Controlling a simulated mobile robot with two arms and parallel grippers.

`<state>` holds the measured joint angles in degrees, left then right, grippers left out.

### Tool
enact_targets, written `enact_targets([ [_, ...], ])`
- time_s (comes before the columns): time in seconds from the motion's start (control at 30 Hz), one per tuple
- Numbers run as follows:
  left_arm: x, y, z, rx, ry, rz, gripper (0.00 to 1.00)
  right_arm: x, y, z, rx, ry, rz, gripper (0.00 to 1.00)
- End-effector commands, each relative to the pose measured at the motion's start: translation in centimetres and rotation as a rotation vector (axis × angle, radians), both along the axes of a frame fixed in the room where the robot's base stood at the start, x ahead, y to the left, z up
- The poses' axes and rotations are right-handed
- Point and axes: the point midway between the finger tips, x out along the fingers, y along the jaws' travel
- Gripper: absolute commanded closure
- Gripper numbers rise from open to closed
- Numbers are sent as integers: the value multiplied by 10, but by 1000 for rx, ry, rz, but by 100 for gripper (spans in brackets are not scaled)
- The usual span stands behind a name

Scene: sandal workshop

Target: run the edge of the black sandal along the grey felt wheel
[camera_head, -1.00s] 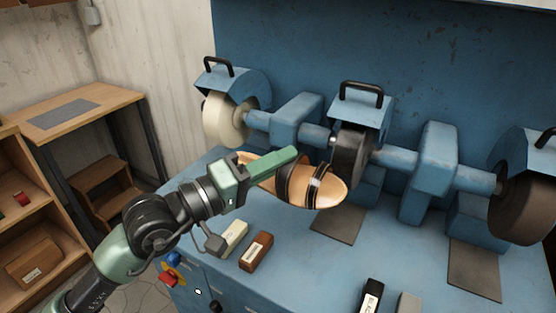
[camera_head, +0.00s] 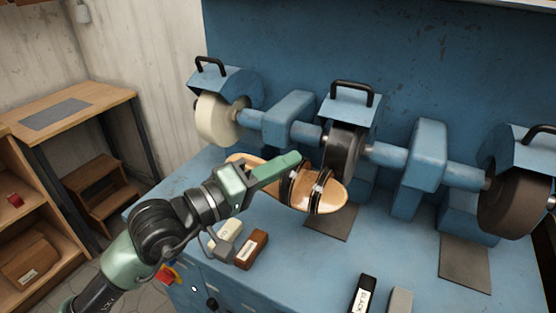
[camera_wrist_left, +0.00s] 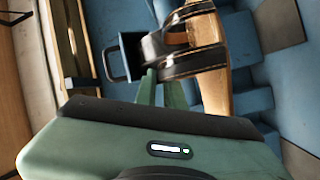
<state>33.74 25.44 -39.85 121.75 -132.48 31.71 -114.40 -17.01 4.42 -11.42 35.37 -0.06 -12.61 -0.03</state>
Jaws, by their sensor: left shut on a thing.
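The sandal (camera_head: 334,188), with a tan footbed and black straps, is held by my left gripper (camera_head: 280,168) above the blue bench. My left gripper is shut on it; in the left wrist view the sandal (camera_wrist_left: 217,97) lies across the green fingers (camera_wrist_left: 160,90). The dark grey middle wheel (camera_head: 343,150), under a blue hood, is just behind the sandal's straps and toe end; I cannot tell whether they touch. The other wheels are a cream one (camera_head: 215,119) at left and a dark brownish one (camera_head: 510,205) at right. My right gripper is out of view.
Cream (camera_head: 229,232) and brown (camera_head: 251,249) blocks lie on the blue bench (camera_head: 300,262) beside my arm. A black block (camera_head: 363,293) and a grey block (camera_head: 400,301) lie at the front. Motor housings (camera_head: 424,168) stand between the wheels. A wooden table (camera_head: 105,105) is at left.

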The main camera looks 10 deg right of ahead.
Motion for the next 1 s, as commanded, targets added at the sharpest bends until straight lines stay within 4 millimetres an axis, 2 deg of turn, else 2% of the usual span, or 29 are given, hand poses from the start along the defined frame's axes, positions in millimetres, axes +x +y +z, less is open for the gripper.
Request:
enact_targets([
  [0.43,-1,-2,3,0,-7,2,100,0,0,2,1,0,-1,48],
  [1.0,-4,0,2,1,-6,3,100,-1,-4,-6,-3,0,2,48],
])
